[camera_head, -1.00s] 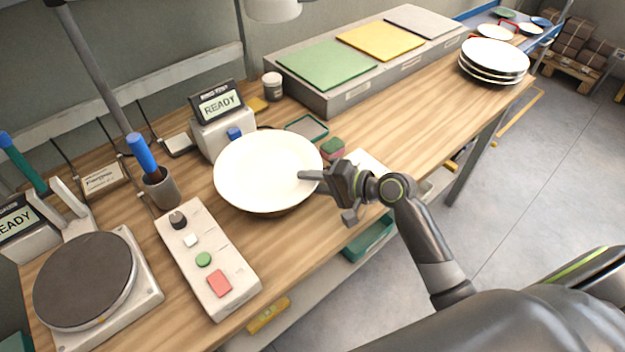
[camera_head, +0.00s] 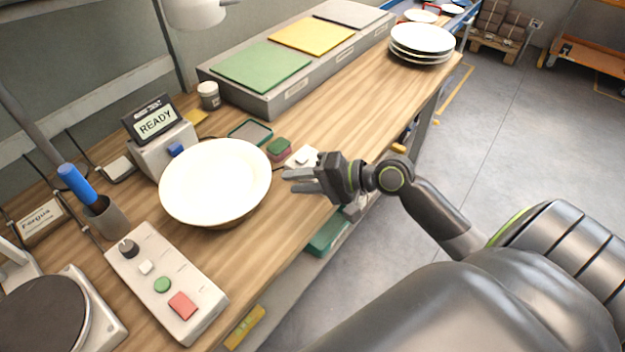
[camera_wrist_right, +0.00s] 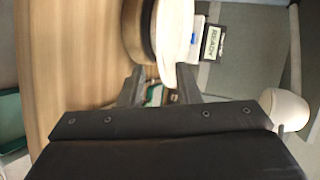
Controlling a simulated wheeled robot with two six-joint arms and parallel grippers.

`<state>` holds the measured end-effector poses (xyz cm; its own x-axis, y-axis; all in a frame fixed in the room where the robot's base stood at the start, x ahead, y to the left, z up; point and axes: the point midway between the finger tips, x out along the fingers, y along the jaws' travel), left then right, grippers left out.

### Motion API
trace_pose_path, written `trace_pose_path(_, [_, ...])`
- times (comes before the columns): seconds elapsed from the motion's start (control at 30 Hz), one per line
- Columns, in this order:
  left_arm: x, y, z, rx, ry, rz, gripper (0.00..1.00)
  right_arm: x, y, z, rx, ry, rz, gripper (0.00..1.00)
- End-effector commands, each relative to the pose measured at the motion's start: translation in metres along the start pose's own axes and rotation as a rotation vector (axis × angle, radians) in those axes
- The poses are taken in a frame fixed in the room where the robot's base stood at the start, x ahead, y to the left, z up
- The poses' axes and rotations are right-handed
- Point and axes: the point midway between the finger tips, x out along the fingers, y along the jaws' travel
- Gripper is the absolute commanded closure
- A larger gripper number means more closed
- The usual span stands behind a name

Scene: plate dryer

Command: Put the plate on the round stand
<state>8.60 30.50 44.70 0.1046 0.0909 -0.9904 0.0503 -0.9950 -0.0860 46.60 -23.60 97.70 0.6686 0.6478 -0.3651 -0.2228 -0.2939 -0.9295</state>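The white plate (camera_head: 216,180) lies face up on the bench and its near rim looks raised. In the right wrist view the plate (camera_wrist_right: 176,35) rests on a round brownish base (camera_wrist_right: 140,32), which looks like the round stand. The plate hides most of this base in the head view. My right gripper (camera_head: 290,181) is just right of the plate's rim, apart from it. In the right wrist view its two fingers (camera_wrist_right: 160,88) are spread with nothing between them. My left gripper is not in view.
A READY display box (camera_head: 158,140) stands behind the plate. A control box (camera_head: 167,283) with buttons is in front and left. A sponge (camera_head: 279,149) and a green-rimmed tray (camera_head: 250,132) lie close behind my right gripper. Stacked plates (camera_head: 422,43) stand at the far end.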

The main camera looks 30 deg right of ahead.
Motion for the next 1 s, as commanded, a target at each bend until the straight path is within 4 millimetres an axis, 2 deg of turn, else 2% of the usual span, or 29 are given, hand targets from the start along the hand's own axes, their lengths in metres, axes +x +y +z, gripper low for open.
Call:
trace_pose_path(0.1, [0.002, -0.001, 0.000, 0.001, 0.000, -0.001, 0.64, -0.014, 0.002, -0.001, -0.003, 0.002, 0.003, 0.70])
trace_pose_path(0.33, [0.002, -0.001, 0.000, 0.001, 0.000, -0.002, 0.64, -0.028, 0.000, 0.000, -0.001, 0.001, 0.001, 0.70])
trace_pose_path(1.0, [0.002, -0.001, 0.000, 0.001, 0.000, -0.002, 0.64, -0.029, 0.002, 0.001, -0.006, 0.001, 0.004, 0.70])
